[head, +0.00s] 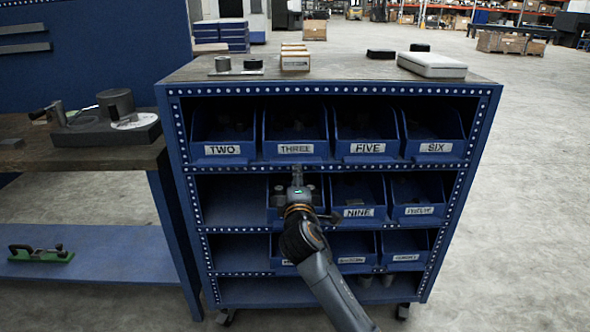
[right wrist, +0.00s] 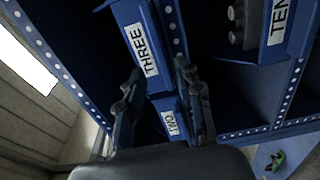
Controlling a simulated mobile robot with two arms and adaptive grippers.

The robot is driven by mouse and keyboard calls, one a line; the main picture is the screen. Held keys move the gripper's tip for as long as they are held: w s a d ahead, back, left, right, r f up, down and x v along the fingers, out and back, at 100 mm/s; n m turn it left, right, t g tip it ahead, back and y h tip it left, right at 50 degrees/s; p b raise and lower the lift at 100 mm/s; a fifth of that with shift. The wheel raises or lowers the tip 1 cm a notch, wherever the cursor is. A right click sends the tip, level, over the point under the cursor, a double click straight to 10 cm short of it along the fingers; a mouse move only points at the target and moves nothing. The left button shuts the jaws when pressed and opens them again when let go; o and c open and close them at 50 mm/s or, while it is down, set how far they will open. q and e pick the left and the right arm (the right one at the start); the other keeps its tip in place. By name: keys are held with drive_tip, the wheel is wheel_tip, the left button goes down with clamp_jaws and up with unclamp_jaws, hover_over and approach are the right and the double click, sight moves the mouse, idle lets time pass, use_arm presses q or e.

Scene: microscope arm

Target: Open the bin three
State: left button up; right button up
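Bin three (head: 295,148) is a blue bin with a white THREE label in the top row of the blue rack. It sits in its slot between bin two (head: 222,150) and bin five (head: 367,148). My right gripper (head: 297,170) is just below its front. In the right wrist view, bin three (right wrist: 142,48) appears turned on its side, and the spread fingers of my right gripper (right wrist: 158,70) stand either side of its lower front area. I see nothing held between them, and contact with the bin is unclear. My left gripper is not in view.
Bin six (head: 436,147) and bin nine (head: 357,212) sit nearby. A bin directly below is partly hidden by my right arm. Small boxes and a white case (head: 432,65) lie on the rack top. A workbench (head: 75,150) stands left; open floor (head: 535,190) lies right.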

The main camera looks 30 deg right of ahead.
use_arm(q)
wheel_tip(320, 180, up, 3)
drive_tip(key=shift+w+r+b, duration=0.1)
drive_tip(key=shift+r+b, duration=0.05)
drive_tip(key=shift+b, duration=0.2)
use_arm(e)
drive_tip(key=x, duration=0.6)
drive_tip(key=shift+w, duration=0.3)
drive_tip(key=shift+d, duration=0.15)
clamp_jaws()
